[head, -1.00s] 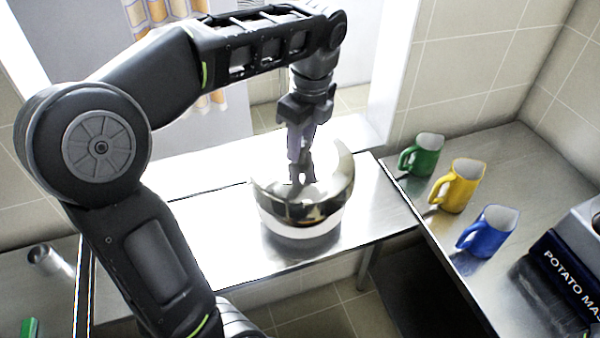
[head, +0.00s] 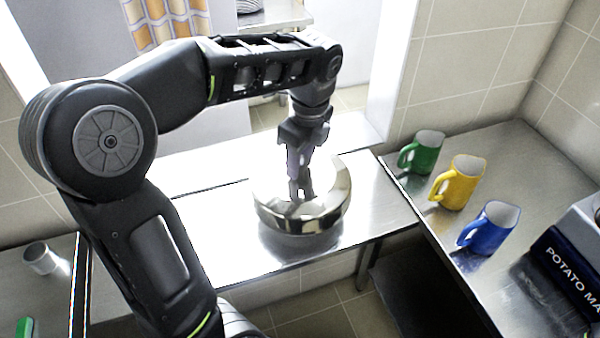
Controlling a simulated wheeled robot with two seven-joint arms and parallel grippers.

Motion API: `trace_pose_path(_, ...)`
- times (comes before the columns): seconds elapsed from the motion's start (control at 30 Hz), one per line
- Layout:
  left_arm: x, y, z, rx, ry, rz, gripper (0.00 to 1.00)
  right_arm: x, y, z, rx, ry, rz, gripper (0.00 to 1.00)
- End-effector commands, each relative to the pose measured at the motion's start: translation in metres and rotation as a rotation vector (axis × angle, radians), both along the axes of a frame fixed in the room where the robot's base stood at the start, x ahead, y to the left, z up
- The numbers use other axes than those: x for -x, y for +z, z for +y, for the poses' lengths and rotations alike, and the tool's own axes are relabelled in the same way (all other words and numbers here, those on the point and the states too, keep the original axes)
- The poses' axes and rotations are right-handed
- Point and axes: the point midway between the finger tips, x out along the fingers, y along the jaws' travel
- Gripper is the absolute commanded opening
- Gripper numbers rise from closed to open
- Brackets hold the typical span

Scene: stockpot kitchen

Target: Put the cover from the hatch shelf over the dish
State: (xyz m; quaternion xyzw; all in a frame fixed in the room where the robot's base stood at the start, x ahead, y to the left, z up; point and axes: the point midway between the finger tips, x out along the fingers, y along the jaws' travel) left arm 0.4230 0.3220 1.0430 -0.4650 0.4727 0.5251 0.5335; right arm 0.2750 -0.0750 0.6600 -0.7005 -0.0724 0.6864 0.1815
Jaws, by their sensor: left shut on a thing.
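The cover (head: 328,212) is a shiny, round metal dome over the steel hatch shelf (head: 225,243), near the middle of the head view. My left gripper (head: 300,190) points straight down at the cover's top and is shut on it there. The fingers partly hide the grip point. A dark grey band shows just below the cover's rim; I cannot tell whether it is shadow, reflection or a gap. I do not see the dish clearly; anything under the cover is hidden. My right gripper is not in view.
A green mug (head: 427,152), a yellow mug (head: 461,186) and a blue mug (head: 492,230) stand on the right counter (head: 527,165). A dark blue potato box (head: 562,268) is at far right. A metal cup (head: 40,258) is on the left counter. The hatch opening lies behind.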

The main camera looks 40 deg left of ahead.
Motion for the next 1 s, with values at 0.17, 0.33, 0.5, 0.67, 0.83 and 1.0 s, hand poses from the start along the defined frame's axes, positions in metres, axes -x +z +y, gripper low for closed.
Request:
trace_pose_path(0.17, 0.0, -0.001, 0.0, 0.0, 0.0, 0.0, 0.0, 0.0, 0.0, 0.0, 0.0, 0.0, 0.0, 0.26)
trace_pose_path(0.33, 0.001, -0.021, 0.0, 0.0, -0.001, 0.004, 0.0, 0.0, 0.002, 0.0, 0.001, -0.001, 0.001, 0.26)
trace_pose_path(0.5, 0.0, -0.037, 0.0, 0.001, -0.001, 0.001, 0.0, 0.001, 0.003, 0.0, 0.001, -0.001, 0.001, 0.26)
trace_pose_path(0.67, 0.0, -0.037, 0.0, 0.001, 0.0, -0.001, 0.0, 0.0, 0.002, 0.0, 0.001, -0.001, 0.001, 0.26)
trace_pose_path(0.83, 0.0, -0.04, 0.0, 0.001, 0.0, 0.0, 0.0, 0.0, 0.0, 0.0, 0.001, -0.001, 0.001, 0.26)
trace_pose_path(1.0, 0.0, -0.045, 0.0, 0.001, -0.001, -0.001, 0.0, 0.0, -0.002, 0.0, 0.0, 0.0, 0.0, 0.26)
